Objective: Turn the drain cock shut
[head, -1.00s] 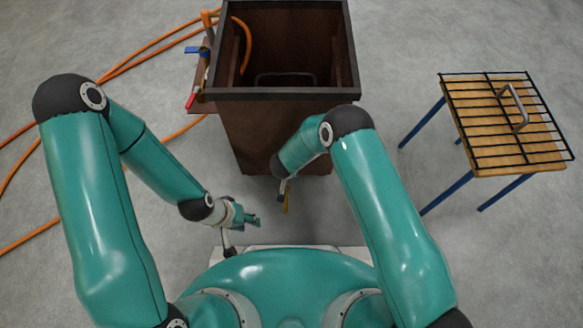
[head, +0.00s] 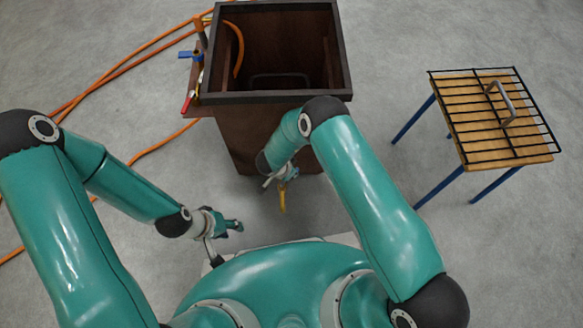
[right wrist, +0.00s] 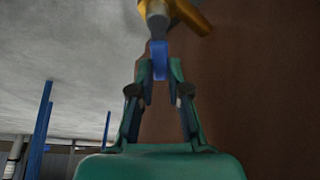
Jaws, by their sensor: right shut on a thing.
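The drain cock has a yellow body (head: 283,200) low at the front of the brown bin; it also shows at the top of the right wrist view (right wrist: 185,12). Its blue lever (right wrist: 160,62) stands between the fingertips of my right gripper (right wrist: 160,72), which is shut on it. In the head view my right gripper (head: 285,176) is partly hidden under its forearm, beside the yellow body. My left gripper (head: 234,226) is left of the cock, apart from it and holding nothing that I can see. Its finger gap is too small to judge.
The open brown bin (head: 235,135) stands ahead, with a blue handle (head: 190,54) and a red-ended part (head: 187,102) at its left side. Orange hoses (head: 150,150) lie at left. A blue-legged slatted table (head: 510,155) with a black grid stands at right. Floor between is clear.

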